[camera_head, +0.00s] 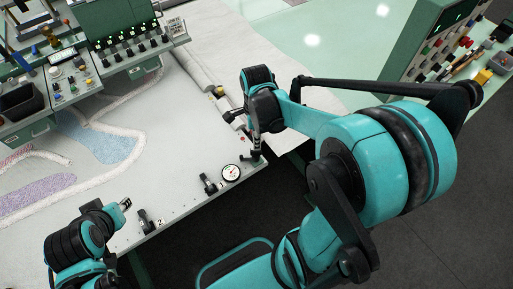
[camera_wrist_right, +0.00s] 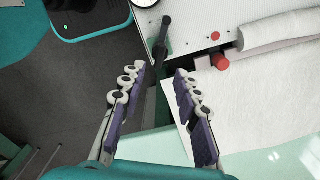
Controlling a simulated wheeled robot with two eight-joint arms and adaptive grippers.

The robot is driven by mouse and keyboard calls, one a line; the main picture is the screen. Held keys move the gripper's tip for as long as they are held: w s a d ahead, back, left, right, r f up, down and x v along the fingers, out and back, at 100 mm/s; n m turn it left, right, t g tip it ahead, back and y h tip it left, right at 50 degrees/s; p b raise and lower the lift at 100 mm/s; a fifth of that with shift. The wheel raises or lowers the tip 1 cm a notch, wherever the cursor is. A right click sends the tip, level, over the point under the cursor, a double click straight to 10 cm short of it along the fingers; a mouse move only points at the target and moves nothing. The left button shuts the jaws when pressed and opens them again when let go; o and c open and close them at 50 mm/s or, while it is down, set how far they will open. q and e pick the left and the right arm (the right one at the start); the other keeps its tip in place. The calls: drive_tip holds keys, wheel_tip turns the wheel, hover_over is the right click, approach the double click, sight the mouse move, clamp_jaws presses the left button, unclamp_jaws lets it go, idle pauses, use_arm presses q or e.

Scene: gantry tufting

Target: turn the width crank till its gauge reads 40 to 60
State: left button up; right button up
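A round white dial gauge (camera_head: 231,172) sits on the table's front edge; its needle is too small to read. It is cut off at the top of the right wrist view (camera_wrist_right: 146,3). A black crank-like handle (camera_wrist_right: 166,34) stands beside it; no label shows which crank it is. My right gripper (camera_head: 256,152) is over the table corner, beside the gauge. In the wrist view its fingers (camera_wrist_right: 164,72) are apart and empty, with the handle just beyond the tips. My left gripper (camera_head: 124,204) is near the front edge at lower left; its finger opening is unclear.
Black levers marked 1 (camera_head: 209,184) and 2 (camera_head: 147,220) stand along the front edge. A red knob (camera_wrist_right: 221,62) and white fabric roll (camera_wrist_right: 278,30) lie right of the handle. Control panels (camera_head: 130,40) stand at the back left and a green console (camera_head: 440,45) at the right.

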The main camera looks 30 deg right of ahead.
wheel_tip(320, 180, down, 7)
drive_tip(key=b, duration=0.2)
drive_tip(key=shift+f+b, duration=0.1)
drive_tip(key=shift+b, duration=0.25)
clamp_jaws()
